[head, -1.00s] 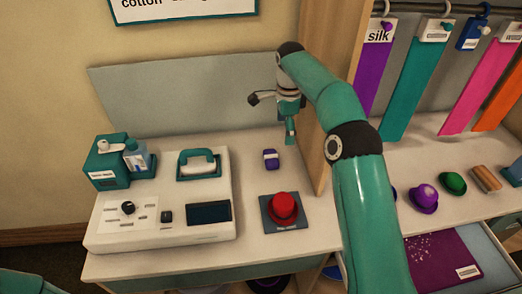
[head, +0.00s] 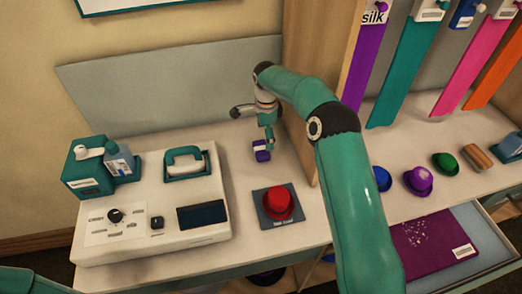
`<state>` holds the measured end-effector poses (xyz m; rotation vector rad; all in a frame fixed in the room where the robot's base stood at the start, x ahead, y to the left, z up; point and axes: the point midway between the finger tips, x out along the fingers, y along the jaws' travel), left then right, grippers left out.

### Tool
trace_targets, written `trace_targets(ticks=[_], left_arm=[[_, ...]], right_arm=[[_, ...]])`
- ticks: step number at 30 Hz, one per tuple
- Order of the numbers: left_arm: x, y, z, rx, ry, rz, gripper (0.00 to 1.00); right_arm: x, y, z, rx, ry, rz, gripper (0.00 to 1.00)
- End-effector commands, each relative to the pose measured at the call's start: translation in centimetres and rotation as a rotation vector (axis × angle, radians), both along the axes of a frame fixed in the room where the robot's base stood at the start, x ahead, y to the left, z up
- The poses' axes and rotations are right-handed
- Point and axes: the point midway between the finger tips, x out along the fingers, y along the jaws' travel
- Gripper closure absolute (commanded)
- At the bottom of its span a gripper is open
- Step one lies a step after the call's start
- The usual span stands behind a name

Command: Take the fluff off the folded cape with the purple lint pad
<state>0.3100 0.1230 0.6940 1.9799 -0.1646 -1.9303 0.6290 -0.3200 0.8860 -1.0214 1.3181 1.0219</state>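The purple lint pad (head: 262,154) with a white band lies on the counter behind the red hat. My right gripper (head: 268,138) points down at the pad and overlaps its top edge in the head view. Whether its fingers are open or shut, or touch the pad, is too small to tell. The folded purple cape (head: 432,250) lies in an open drawer at the lower right, with pale fluff (head: 416,232) on it and a white label at its right. My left gripper is not in view.
A red hat (head: 279,200) sits on a dark mat (head: 265,218). A wooden divider (head: 305,120) rises beside my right arm.

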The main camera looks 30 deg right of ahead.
Motion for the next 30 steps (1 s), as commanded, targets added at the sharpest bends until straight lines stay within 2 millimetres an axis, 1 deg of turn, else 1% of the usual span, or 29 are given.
trace_targets(ticks=[7,11,13,16,19,24,29,30], left_arm=[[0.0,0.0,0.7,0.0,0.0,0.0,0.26],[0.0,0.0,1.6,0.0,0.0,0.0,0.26],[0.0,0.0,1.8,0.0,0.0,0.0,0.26],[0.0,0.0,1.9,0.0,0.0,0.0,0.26],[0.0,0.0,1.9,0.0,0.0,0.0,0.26],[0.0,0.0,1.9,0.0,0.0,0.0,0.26],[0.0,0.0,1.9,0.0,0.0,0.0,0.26],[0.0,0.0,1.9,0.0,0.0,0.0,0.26]], right_arm=[[-0.1,0.1,-1.5,0.0,0.003,0.0,0.0],[-0.2,0.2,-3.3,0.0,0.005,0.001,0.0],[-0.2,0.2,-4.4,0.0,0.004,0.001,0.0],[-0.1,0.2,-5.3,0.0,0.002,0.0,0.0],[-0.1,0.2,-5.7,0.0,0.001,0.0,0.0],[-0.1,0.2,-5.7,0.0,0.0,0.001,0.0],[-0.1,0.2,-5.7,0.0,0.0,0.001,0.27],[-0.1,0.2,-5.7,0.0,0.0,0.001,0.33]])
